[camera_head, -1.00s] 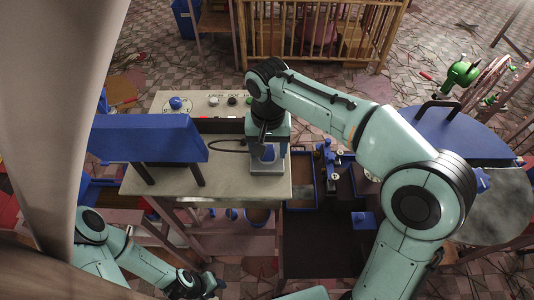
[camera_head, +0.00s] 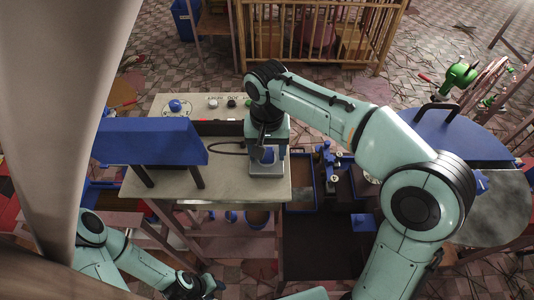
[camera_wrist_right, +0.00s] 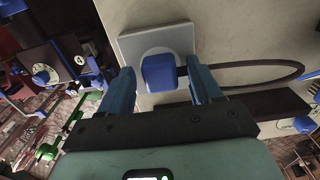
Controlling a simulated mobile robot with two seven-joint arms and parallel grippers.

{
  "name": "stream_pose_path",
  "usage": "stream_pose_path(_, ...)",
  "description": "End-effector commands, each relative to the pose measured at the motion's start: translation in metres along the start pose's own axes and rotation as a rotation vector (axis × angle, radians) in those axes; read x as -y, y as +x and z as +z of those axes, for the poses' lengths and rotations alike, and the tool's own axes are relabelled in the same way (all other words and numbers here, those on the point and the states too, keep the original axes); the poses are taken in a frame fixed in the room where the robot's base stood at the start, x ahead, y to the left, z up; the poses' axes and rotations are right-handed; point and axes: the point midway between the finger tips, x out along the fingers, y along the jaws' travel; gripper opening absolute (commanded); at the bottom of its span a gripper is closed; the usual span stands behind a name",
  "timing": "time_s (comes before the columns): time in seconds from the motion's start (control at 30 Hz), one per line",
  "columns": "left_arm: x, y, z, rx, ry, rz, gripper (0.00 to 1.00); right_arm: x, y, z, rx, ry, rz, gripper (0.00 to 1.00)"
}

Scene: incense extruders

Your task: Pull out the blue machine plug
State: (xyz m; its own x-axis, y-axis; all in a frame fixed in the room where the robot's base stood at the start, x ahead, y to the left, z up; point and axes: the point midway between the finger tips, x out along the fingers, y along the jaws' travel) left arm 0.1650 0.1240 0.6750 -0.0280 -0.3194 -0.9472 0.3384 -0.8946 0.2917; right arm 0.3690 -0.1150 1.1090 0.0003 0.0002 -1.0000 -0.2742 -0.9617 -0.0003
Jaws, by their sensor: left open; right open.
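The blue plug (camera_wrist_right: 158,74) sits in a pale square socket plate (camera_wrist_right: 182,36) on the light worktop. A dark cable (camera_wrist_right: 270,66) loops from its right side. My right gripper (camera_wrist_right: 160,68) is open, with one blue finger on each side of the plug and visible gaps between. In the head view the plug (camera_head: 268,154) shows under my right gripper (camera_head: 268,146), which points down at the socket plate (camera_head: 266,170). My left gripper (camera_head: 208,286) is low at the bottom edge, away from the worktop, its fingers partly cut off.
A blue machine (camera_head: 150,140) on dark legs stands on the worktop (camera_head: 225,180), left of the plug. A panel with a blue knob (camera_head: 175,105) and small buttons lies behind.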

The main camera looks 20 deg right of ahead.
Motion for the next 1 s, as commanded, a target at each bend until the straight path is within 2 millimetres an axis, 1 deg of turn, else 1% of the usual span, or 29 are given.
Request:
stream_pose_path(0.43,-0.0012,-0.0017,-0.0016,-0.002,0.001,0.001,0.43,0.0005,0.0,0.0,0.0,0.0,0.0,0.64)
stream_pose_path(0.47,-0.0012,-0.0017,-0.0016,-0.002,0.001,0.001,0.43,0.0005,0.0,0.0,0.0,0.0,0.0,0.61)
stream_pose_path(0.5,-0.0012,-0.0017,-0.0016,-0.002,0.001,0.001,0.43,0.0005,0.0,0.0,0.0,0.0,0.0,0.48)
stream_pose_path(0.57,-0.0011,-0.0016,-0.0015,-0.002,0.001,0.001,0.43,0.0005,0.0,0.0,0.0,0.0,0.0,0.28)
stream_pose_path(0.6,-0.0011,-0.0016,-0.0015,-0.002,0.001,0.001,0.43,0.0005,0.0001,0.0001,0.0,0.0,0.0,0.15)
stream_pose_path(0.63,-0.0011,-0.0016,-0.0015,-0.002,0.001,0.001,0.43,0.0005,0.0001,0.0001,0.0,0.0,0.0,0.05)
stream_pose_path(0.67,-0.0011,-0.0016,-0.0015,-0.002,0.001,0.001,0.43,0.0005,0.0002,0.0001,0.001,0.0,0.0,0.0)
stream_pose_path(0.83,-0.0017,-0.0025,-0.0024,-0.003,0.001,0.001,0.43,0.0006,-0.001,0.0,0.0,0.0,0.0,0.0)
stream_pose_path(1.0,-0.005,-0.0072,-0.007,-0.009,0.003,0.003,0.43,0.0008,-0.0077,-0.0004,-0.001,0.0,-0.001,0.0)
